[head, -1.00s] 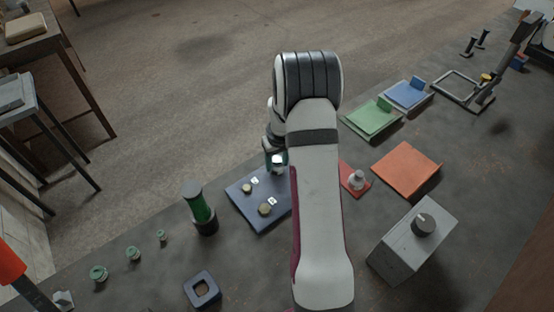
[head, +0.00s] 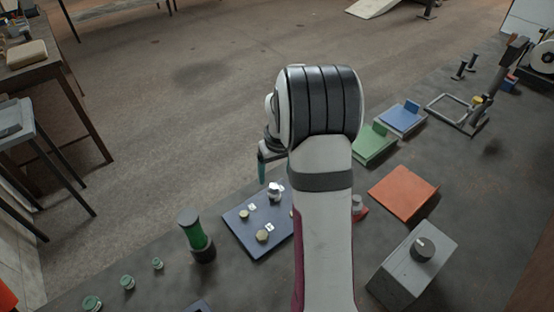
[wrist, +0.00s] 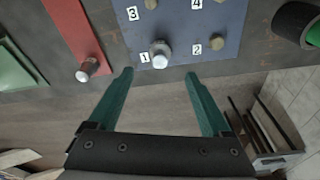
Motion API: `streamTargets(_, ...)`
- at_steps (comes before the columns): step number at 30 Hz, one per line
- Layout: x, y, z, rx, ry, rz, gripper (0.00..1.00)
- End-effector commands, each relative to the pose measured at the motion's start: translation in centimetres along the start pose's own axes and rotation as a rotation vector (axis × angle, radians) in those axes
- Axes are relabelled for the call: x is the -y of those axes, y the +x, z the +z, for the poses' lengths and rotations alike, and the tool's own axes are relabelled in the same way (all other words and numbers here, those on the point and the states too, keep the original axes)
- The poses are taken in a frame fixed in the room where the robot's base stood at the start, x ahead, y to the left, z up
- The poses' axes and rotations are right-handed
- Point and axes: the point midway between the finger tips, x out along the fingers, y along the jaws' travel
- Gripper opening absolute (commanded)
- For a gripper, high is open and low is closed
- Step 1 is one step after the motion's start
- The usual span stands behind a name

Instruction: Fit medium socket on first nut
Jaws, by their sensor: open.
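A silver socket (wrist: 160,55) stands beside the label 1 on the blue nut board (wrist: 185,20); it also shows in the head view (head: 274,191). It looks upright over the first nut's place, and the nut under it is hidden. I cannot tell how deep it sits. My gripper (wrist: 160,75) is open and empty, its two teal fingers apart from the socket. In the head view a teal finger (head: 262,172) hangs beyond the board's far edge. Brass nuts show bare at label 2 (wrist: 218,42) and elsewhere on the board.
A red plate (wrist: 75,32) with another silver piece (wrist: 87,68) lies beside the board. A green-and-black cylinder (head: 194,230) stands left of the board. Small green pieces (head: 127,282) line the front left. A grey box with a knob (head: 400,265) stands at right.

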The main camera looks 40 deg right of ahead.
Motion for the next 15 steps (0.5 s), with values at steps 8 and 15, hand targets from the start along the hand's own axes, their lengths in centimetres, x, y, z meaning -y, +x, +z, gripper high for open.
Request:
streamTargets(8, 0.0, -6.2, -0.1, -0.003, 0.001, 0.001, 0.83)
streamTargets(15, 0.0, -7.0, 0.0, 0.000, 0.000, 0.000, 0.83)
